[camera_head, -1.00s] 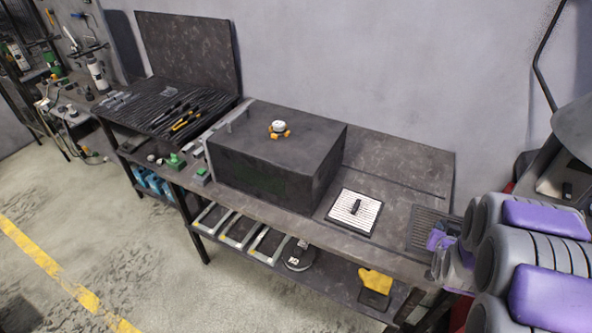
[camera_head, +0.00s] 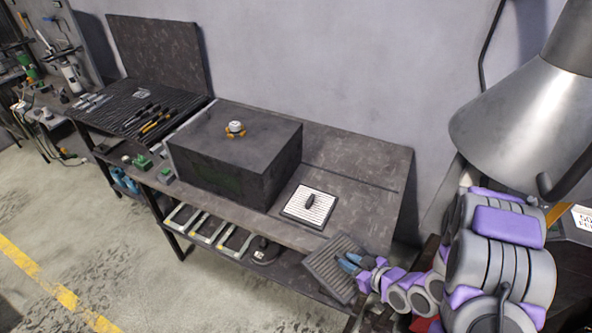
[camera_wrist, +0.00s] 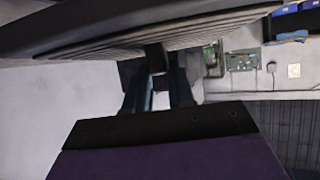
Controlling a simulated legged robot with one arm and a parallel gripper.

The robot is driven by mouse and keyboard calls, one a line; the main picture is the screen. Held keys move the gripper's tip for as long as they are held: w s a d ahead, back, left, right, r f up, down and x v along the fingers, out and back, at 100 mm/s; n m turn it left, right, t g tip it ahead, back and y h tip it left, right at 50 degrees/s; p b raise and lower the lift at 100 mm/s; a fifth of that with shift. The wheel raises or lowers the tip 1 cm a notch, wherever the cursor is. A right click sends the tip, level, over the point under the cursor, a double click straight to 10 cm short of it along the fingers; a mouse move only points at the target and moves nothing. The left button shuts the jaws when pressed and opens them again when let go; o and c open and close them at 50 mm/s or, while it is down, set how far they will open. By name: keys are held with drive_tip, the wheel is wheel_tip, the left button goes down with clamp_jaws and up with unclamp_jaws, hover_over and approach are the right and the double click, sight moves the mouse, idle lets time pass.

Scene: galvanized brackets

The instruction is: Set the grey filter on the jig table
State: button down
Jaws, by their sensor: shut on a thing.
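The grey filter (camera_head: 330,275) is a square, ribbed dark-grey panel at the front right of the dark table (camera_head: 355,160), which I take as the jig table. It is tilted and overlaps the table's front edge in the head view. My gripper (camera_head: 348,263), with blue fingers, is shut on the filter's handle. In the wrist view the filter (camera_wrist: 150,35) spans the top, and its dark block handle (camera_wrist: 157,57) sits between my fingers (camera_wrist: 160,85). Whether the filter touches the table is unclear.
A white ribbed filter (camera_head: 318,212) with a dark handle lies on the table beside a large dark box (camera_head: 232,160). A white-and-yellow knob (camera_head: 236,129) tops the box. Bare table lies right of and behind the white filter. A metal cone (camera_head: 525,100) hangs at right.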

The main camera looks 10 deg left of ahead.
sight(353, 251)
drive_tip(key=shift+w+d, duration=0.1)
drive_tip(key=shift+d, duration=0.55)
drive_tip(key=w+b, duration=0.3)
drive_tip(key=w, duration=0.3)
drive_tip(key=shift+d, duration=0.2)
drive_tip(key=w+d+f, duration=0.1)
drive_tip(key=w, duration=0.3)
drive_tip(key=w+d+f, duration=0.1)
drive_tip(key=w+d, duration=0.1)
drive_tip(key=w, duration=0.2)
drive_tip(key=w+d+f+b, duration=0.1)
drive_tip(key=w, duration=0.3)
drive_tip(key=shift+w+d, duration=0.2)
drive_tip(key=shift+d, duration=0.05)
drive_tip(key=shift+d+f, duration=0.3)
drive_tip(key=shift+f, duration=0.1)
wheel_tip(353, 251, down, 3)
drive_tip(key=shift+w+d+f+b, duration=0.15)
drive_tip(key=shift+b, duration=0.35)
drive_tip(key=shift+w, duration=0.1)
drive_tip(key=c, duration=1)
unclamp_jaws()
drive_tip(key=shift+a, duration=0.2)
drive_tip(key=shift+o, duration=0.2)
drive_tip(key=shift+d, duration=0.15)
